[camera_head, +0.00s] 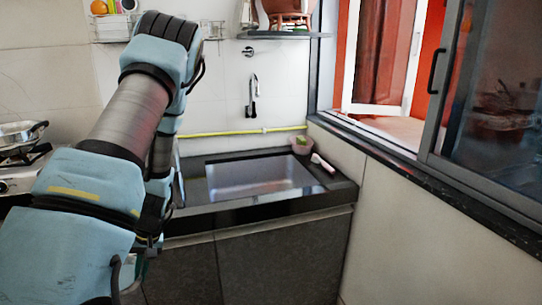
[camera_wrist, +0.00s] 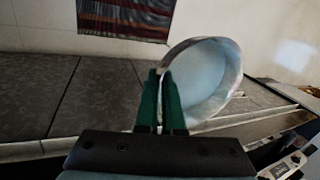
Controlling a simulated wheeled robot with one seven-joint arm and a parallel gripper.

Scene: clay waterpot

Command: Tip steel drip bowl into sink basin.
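The steel drip bowl (camera_wrist: 208,78) shows in the wrist view, just right of my fingertips. It is tilted, with its pale inside facing the camera. My gripper (camera_wrist: 161,82) has two green fingers close together on the bowl's left rim. The sink basin (camera_head: 243,178) is set in the dark counter in the middle of the head view, and it looks empty. In the head view my arm stands left of the sink. My fingers and the bowl cannot be made out there; my arm covers that area.
Dark cabinet fronts (camera_head: 270,255) are below the counter. A pink bowl (camera_head: 302,146) and a white-handled item (camera_head: 322,162) sit at its right end. A stove with a pan (camera_head: 20,132) is at left. A shelf with a clay pot (camera_head: 288,10) hangs above the sink.

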